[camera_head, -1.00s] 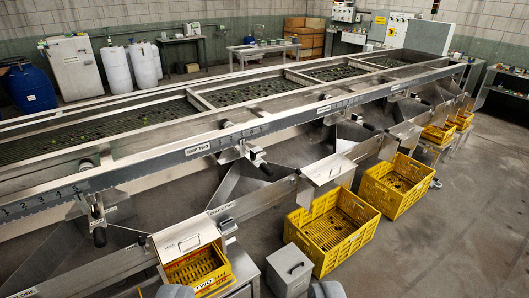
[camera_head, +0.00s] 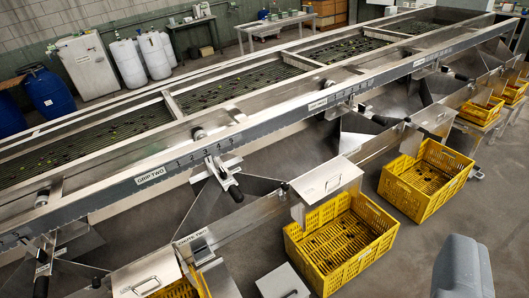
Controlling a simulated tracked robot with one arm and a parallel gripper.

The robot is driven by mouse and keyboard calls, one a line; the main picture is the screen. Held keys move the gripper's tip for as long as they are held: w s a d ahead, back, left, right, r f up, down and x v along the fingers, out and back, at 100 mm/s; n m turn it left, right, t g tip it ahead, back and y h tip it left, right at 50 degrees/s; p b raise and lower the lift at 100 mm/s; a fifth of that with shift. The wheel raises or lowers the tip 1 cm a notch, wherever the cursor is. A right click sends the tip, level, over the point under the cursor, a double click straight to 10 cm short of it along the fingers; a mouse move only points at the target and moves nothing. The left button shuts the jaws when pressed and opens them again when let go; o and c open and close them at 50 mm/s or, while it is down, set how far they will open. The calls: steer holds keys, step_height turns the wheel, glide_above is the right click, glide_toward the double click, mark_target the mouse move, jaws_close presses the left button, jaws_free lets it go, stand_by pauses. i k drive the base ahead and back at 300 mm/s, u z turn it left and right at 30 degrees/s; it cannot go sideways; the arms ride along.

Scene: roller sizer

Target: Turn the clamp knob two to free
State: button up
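A black clamp knob (camera_head: 235,192) hangs at the end of a metal clamp (camera_head: 220,172) on the long steel rail, just below a row of scale numbers. A label that seems to read "GRIP TWO" (camera_head: 152,175) is on the rail to its left; I take this as knob two. Another dark knob (camera_head: 43,262) shows on a clamp at the lower left. One thick grey finger of my gripper (camera_head: 463,268) shows at the bottom right, apart from the knob and touching nothing visible. The other finger is out of view.
Yellow crates (camera_head: 425,180) stand on the floor along the machine's front; another crate (camera_head: 340,240) is nearer. Steel chute covers (camera_head: 325,187) and angled plates jut out around the clamp. A grey box (camera_head: 283,283) stands at the bottom. Bare floor lies at right.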

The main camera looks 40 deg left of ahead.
mark_target(223, 174)
steer(key=u, duration=0.15)
steer(key=i, duration=1.3)
steer(key=u, duration=1.15)
steer(key=i, duration=0.65)
steer(key=u, duration=0.45)
